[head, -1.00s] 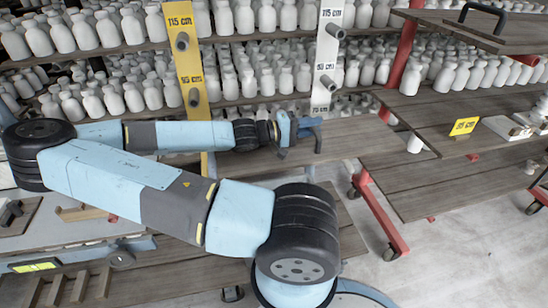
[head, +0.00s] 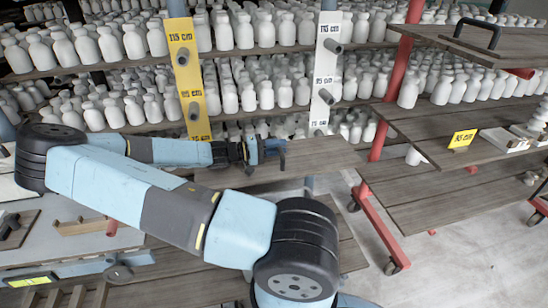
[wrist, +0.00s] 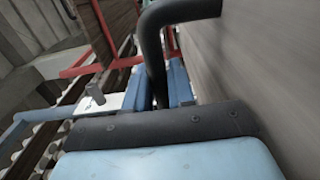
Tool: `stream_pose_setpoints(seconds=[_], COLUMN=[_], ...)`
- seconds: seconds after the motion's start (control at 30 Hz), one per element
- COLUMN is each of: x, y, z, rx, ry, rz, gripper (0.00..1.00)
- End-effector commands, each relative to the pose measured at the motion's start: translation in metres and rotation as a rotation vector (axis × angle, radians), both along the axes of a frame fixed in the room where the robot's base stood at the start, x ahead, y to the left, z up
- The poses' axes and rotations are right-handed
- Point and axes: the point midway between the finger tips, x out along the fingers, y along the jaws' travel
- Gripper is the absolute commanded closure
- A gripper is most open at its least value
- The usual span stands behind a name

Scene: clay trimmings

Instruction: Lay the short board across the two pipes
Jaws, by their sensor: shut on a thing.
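My gripper (head: 268,150) is in the middle of the head view, below and between the yellow post (head: 187,80) and white post (head: 327,70). It is shut on the dark handle (wrist: 152,55) of a grey-brown wooden board (head: 315,155). The board's face fills the right of the wrist view (wrist: 260,70). In the head view it extends behind and to both sides of my gripper, below the visible pipes. The yellow post carries an upper pipe (head: 183,57) and a lower pipe (head: 194,111). The white post carries an upper pipe (head: 333,46) and a lower pipe (head: 325,96).
Shelves of white bottles (head: 245,95) stand close behind the posts. A red-framed rack (head: 380,230) with wooden boards stands at right, holding a yellow sign (head: 462,138). Another black-handled board (head: 480,40) is at upper right. Open floor (head: 460,260) shows at lower right.

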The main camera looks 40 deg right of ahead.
Motion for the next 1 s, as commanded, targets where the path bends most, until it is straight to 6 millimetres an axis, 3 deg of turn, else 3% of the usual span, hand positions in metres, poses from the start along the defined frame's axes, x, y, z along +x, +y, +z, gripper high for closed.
stream_pose_setpoints(seconds=[0.37,0.6,1.0], x=[0.016,0.017,0.017], y=[0.004,0.004,0.005], z=[-0.019,-0.047,-0.052], rx=[-0.001,-0.003,-0.002], ry=[0.0,0.001,0.001], rz=[0.001,0.001,0.002], gripper=[1.0,1.0,1.0])
